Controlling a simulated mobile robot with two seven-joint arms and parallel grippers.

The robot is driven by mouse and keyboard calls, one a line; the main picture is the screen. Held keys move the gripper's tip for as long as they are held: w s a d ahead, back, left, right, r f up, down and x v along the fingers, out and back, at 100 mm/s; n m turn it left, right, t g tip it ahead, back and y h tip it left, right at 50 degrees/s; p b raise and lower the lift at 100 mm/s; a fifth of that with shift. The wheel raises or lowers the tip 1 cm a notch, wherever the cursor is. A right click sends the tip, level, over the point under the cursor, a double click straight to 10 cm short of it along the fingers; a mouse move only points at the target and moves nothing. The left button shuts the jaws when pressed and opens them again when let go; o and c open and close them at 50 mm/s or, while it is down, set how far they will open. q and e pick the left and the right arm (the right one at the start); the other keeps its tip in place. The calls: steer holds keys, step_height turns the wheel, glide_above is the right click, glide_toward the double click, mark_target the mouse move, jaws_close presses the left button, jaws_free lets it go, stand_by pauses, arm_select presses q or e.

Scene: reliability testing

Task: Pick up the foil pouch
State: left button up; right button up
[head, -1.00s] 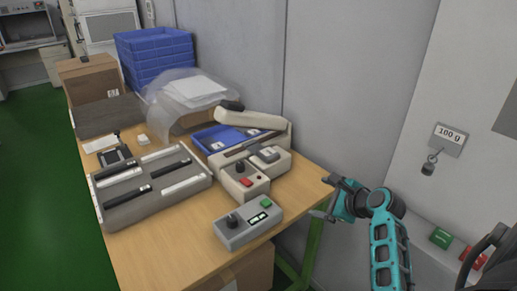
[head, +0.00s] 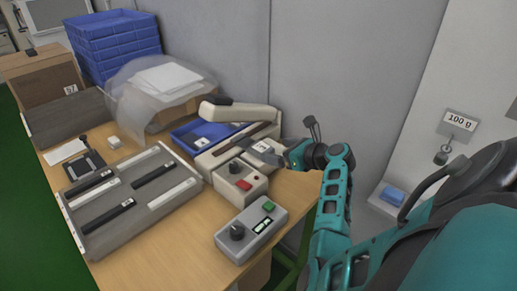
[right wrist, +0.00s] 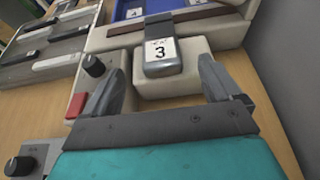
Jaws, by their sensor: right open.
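The foil pouch (right wrist: 165,50) is a small grey, shiny packet with a white label reading 3. In the right wrist view it lies on a beige block, ahead of my right gripper (right wrist: 163,82) and between the lines of its two fingers. The fingers are apart with nothing gripped. In the head view my right gripper (head: 257,155) reaches in from the right over the beige sealer. The pouch's label (head: 263,147) shows there, with the fingers partly covering the pouch. My left gripper is not in view.
A beige sealer (head: 240,112) with a long raised arm stands behind, with a blue tray (head: 190,134) of labelled items. A grey control box (head: 250,232) sits in front. A grey slotted rack (head: 90,240) and stacked blue crates (head: 115,48) are left.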

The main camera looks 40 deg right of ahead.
mark_target(262, 147)
steer(key=shift+b+x, duration=0.35)
steer(key=shift+x, duration=2.6)
steer(key=shift+r, duration=0.1)
steer(key=shift+c, duration=0.3)
steer(key=c, duration=1.1)
